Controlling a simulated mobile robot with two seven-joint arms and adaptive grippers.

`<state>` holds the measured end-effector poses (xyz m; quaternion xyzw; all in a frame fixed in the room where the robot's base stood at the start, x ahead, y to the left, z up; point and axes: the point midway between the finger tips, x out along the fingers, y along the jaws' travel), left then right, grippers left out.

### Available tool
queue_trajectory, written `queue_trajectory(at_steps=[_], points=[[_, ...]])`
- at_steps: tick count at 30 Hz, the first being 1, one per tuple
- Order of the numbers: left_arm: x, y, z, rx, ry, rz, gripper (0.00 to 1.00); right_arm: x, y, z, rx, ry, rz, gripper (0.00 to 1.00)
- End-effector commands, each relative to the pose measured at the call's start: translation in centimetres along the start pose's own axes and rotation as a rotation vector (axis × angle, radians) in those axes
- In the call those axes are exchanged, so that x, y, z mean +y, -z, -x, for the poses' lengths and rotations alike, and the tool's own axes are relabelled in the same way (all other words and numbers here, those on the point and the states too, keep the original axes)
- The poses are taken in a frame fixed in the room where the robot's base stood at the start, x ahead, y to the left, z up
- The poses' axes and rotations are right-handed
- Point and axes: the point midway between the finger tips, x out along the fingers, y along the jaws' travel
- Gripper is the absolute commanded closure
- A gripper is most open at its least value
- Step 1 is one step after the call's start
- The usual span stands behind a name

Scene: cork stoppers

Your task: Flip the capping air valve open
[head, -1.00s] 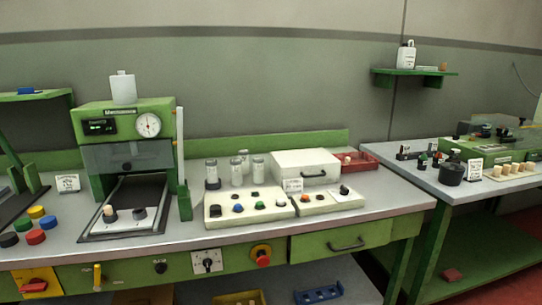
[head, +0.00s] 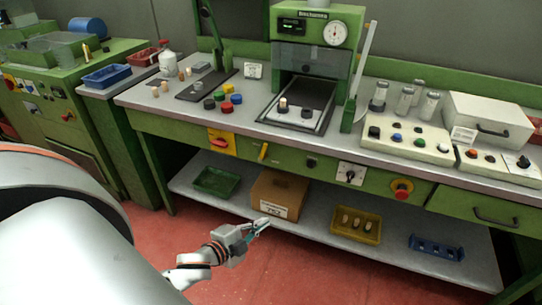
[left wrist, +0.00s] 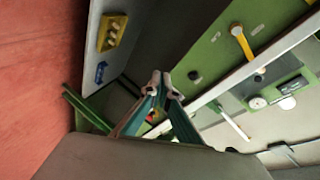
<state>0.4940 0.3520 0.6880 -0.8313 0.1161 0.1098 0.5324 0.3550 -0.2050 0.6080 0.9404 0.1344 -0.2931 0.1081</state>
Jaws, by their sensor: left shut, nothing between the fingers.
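The likely capping air valve is the small yellow lever (head: 263,152) on the bench's green front panel, below the capping machine. It stands roughly upright, leaning slightly in the picture. A yellow lever on a green panel also shows at the upper right of the left wrist view (left wrist: 244,44). My left gripper (head: 264,224) is shut and empty. It is low over the red floor, in front of the lower shelf and well below the lever, touching nothing that I can see. Its closed fingers also show in the left wrist view (left wrist: 161,78). My right gripper is not in view.
The same panel carries a red-handled switch (head: 219,142), a black knob (head: 311,162), a rotary switch (head: 350,173) and a red button (head: 402,189). The lower shelf holds a cardboard box (head: 278,193) and a yellow tray (head: 356,239). The floor before the bench is clear.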

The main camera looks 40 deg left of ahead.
Motion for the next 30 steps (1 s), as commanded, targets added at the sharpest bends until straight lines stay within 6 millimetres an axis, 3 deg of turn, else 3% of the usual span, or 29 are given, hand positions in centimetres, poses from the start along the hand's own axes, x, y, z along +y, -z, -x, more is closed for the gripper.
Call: queue_trajectory(at_steps=[1,3,6,9,17,30], points=[[-3.4,-1.4,-1.7,0.015,0.058,-0.170,1.00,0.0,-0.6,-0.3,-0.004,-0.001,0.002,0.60],[-7.6,-2.5,-3.1,0.026,0.126,-0.373,1.00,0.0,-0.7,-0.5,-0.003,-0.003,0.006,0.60],[-11.9,-3.3,-4.2,0.028,0.192,-0.580,1.00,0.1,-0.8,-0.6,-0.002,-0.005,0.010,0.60],[-14.1,-3.5,-4.7,0.026,0.224,-0.680,1.00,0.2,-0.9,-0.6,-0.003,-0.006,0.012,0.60],[-15.1,-3.2,-7.2,0.026,0.232,-0.695,1.00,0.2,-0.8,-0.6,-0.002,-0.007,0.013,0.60],[-16.3,-2.5,-14.2,0.024,0.229,-0.691,1.00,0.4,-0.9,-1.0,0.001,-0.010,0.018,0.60]])
